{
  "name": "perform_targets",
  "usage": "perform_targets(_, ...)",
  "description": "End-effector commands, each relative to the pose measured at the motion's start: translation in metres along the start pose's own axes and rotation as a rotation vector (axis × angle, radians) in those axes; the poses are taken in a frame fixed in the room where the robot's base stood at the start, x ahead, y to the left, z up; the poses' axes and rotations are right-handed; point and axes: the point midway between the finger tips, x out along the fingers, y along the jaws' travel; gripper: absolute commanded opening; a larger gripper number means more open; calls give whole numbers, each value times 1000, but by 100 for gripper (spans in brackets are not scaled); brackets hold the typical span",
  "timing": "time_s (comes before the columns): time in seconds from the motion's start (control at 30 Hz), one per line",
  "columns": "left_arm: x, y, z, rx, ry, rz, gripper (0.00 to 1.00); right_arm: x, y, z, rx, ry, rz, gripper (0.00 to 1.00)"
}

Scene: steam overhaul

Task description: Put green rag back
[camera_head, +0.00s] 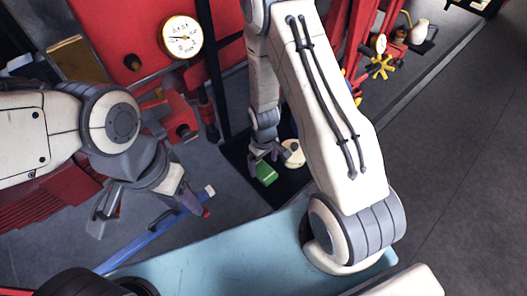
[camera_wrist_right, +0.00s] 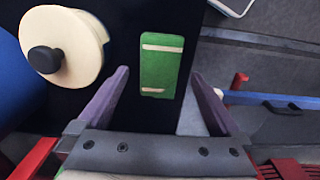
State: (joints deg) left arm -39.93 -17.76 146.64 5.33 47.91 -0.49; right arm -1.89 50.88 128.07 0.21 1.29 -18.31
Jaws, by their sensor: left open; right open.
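The green rag (camera_head: 265,172) lies on a black mat (camera_head: 283,192) on the floor, next to a round cream object. In the right wrist view the folded green rag (camera_wrist_right: 161,75) has two pale bands and lies ahead of the fingers, centred a little right of the gap's middle. My right gripper (camera_head: 264,157) is open and empty just beside the rag; its two purple fingers (camera_wrist_right: 162,80) show apart in the wrist view, with nothing between their tips touching. My left gripper (camera_head: 150,215) is open and empty at the left, above the floor.
A round cream object with a dark knob (camera_wrist_right: 45,60) sits left of the rag. A blue bar (camera_head: 155,238) lies at the left. Red machinery with a gauge (camera_head: 181,37) stands behind. Grey floor at the right is clear.

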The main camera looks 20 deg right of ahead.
Motion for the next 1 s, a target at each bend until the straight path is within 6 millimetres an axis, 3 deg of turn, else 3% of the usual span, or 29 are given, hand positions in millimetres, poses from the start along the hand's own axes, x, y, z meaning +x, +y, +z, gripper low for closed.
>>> perform_targets(0.4, 22, -2, 2, -3, -1, 0, 50, -69, 0, -1, 0, 5, 3, 100)
perform_targets(0.67, 25, -2, 2, -4, -1, 0, 50, -92, -4, 0, -5, 3, 2, 100)
perform_targets(0.77, 25, -2, 2, -4, -1, 0, 50, -114, -23, -1, -33, 14, 2, 100)
perform_targets(0.87, 25, -2, 2, -4, -1, 0, 50, -149, -61, 5, -81, 30, -4, 100)
perform_targets(1.0, 25, -2, 2, -4, -1, 0, 50, -200, -120, 38, -164, 45, -25, 100)
